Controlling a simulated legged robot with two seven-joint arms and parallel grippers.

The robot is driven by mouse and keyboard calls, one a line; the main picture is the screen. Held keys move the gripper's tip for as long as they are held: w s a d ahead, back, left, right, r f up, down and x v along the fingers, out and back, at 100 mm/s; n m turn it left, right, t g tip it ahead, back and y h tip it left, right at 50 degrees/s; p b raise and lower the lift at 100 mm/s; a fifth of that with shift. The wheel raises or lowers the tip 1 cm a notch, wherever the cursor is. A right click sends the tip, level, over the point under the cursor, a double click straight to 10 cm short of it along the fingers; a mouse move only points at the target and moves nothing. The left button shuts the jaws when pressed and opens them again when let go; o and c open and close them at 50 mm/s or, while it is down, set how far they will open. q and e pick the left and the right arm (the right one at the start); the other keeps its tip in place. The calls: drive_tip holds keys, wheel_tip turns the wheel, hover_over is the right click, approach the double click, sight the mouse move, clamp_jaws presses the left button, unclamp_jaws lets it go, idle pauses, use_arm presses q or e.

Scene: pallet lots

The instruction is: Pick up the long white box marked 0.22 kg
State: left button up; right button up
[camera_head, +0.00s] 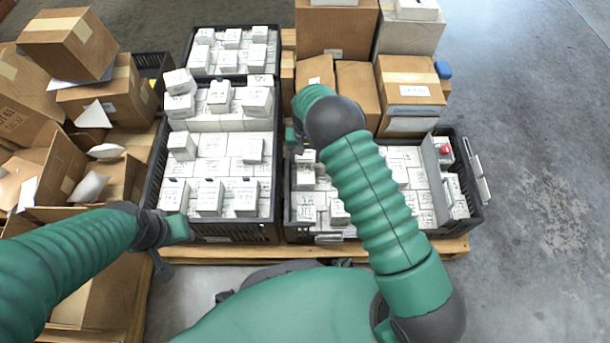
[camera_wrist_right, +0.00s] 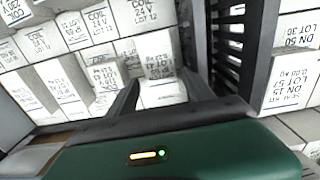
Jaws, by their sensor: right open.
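Several white labelled boxes stand in the black crates. I cannot read a 0.22 kg mark on any of them, so I cannot tell which is the long one named. My right gripper (camera_head: 298,140) is over the left edge of the right crate, partly hidden by its own arm. In the right wrist view my right gripper (camera_wrist_right: 160,84) is open, with a white box (camera_wrist_right: 159,66) marked LOT 12 showing between and beyond its fingers. I cannot tell whether they touch it. My left gripper (camera_head: 175,230) is beside the left crate's front left corner; its jaws are unclear.
The left crate (camera_head: 225,232) and right crate (camera_head: 477,208) stand side by side on a wooden pallet (camera_head: 250,254). Crate walls (camera_wrist_right: 225,45) rise close to the right gripper. Cardboard boxes (camera_head: 410,85) stand behind. Open cartons crowd the left; bare floor (camera_head: 545,180) lies right.

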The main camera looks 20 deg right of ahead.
wheel_tip(320, 180, down, 2)
drive_tip(key=shift+f+b, duration=0.25)
drive_tip(key=shift+b, duration=0.1)
drive_tip(key=f+b, duration=0.4)
drive_tip(key=f, duration=0.1)
drive_tip(key=shift+s+f+b, duration=0.2)
drive_tip(key=shift+b, duration=0.15)
drive_tip(key=shift+r, duration=0.25)
drive_tip(key=c, duration=1.3)
drive_tip(key=shift+o, duration=0.2)
